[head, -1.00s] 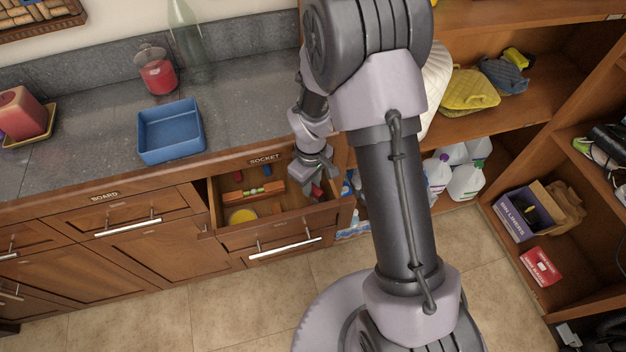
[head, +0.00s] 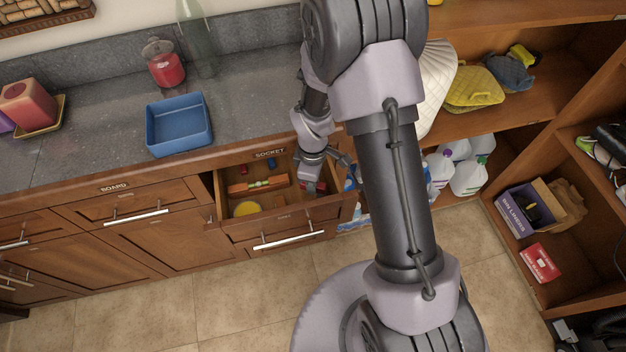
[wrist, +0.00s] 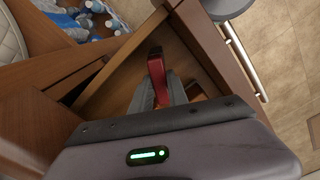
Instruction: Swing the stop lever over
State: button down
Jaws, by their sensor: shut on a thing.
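The open drawer (head: 276,219) below the counter holds a red lever-like piece (head: 321,186) at its right end; I take this for the stop lever. My gripper (head: 312,184) reaches down into that end of the drawer. In the wrist view the red lever (wrist: 158,77) stands up between the fingertips of my gripper (wrist: 157,93), which are shut on it. Its lower part is hidden by the fingers and the gripper body.
A blue tray (head: 180,148) and a red jar (head: 164,68) stand on the counter above. Small red and blue pieces lie at the drawer's back. Shelves with jugs (head: 470,176) and boxes are at the right. The drawer walls are close around my gripper.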

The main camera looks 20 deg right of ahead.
jog(key=c, duration=1.6)
grip_release()
jog(key=shift+o, duration=0.2)
notch_tip(320, 180, up, 17)
jog(key=p, duration=0.6)
jog(key=shift+r, duration=0.2)
jog(key=s+a+r+m+t+y+b, duration=0.1)
jog(key=s+r+m+t+b, duration=0.4)
jog(key=s+r+m, duration=1.1)
jog(key=shift+s+a+m+t+y, duration=0.3)
jog(key=shift+s+a+t+y, duration=0.15)
jog(key=shift+s, duration=0.35)
